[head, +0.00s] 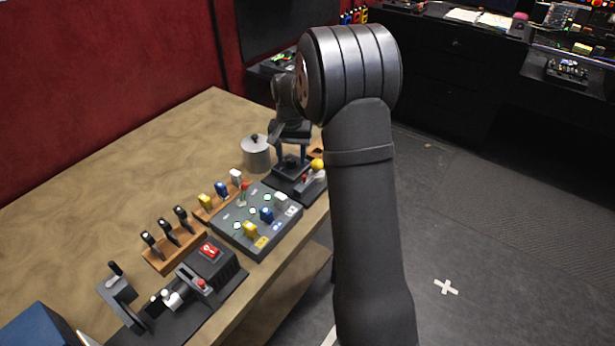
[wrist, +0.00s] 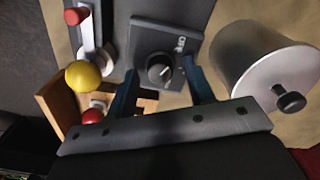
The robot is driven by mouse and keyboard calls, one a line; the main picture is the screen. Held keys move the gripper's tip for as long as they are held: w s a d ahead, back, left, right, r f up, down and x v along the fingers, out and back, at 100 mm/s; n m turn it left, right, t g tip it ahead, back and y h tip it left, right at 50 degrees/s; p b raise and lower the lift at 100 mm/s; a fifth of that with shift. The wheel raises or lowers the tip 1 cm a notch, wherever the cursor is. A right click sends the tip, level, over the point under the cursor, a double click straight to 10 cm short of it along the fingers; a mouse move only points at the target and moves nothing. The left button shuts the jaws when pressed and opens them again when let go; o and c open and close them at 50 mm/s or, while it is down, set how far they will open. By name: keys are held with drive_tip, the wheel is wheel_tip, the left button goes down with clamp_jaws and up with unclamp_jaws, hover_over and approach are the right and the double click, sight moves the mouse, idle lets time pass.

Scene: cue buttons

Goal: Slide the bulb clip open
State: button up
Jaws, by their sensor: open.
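I cannot tell for sure which part is the bulb clip. In the wrist view a dark plate carries a round black knob (wrist: 160,68) with a pale pointer mark and small white lettering. My gripper (wrist: 159,65) is open, its two blue-grey fingers apart on either side of the knob in the picture; whether they touch it is unclear. A wooden holder (wrist: 55,98) is at the left, with a yellow ball (wrist: 83,76) and a red ball (wrist: 92,116) by it. In the head view my gripper (head: 291,155) is over the bench's far right end, partly hidden by my arm.
A silver lidded pot (head: 256,153) stands close to my gripper; it also shows in the wrist view (wrist: 245,55). A button panel (head: 240,243), levers and a red switch (head: 209,251) line the bench's front edge. The bench's left part (head: 110,180) is clear.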

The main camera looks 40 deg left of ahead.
drive_tip(key=shift+c, duration=0.2)
drive_tip(key=shift+r, duration=0.1)
drive_tip(key=c, duration=0.3)
drive_tip(key=shift+d+r, duration=0.1)
drive_tip(key=shift+r, duration=0.25)
drive_tip(key=s+d+r+m, duration=0.2)
drive_tip(key=d+r+m, duration=0.2)
drive_tip(key=r+m, duration=0.6)
wheel_tip(320, 180, up, 8)
drive_tip(key=m, duration=0.4)
hover_over(309, 175)
drive_tip(key=s, duration=0.3)
drive_tip(key=f, duration=1.7)
drive_tip(key=shift+w+d+f, duration=0.1)
drive_tip(key=shift+d+f, duration=0.15)
drive_tip(key=shift+f, duration=0.1)
drive_tip(key=shift+c, duration=0.4)
clamp_jaws()
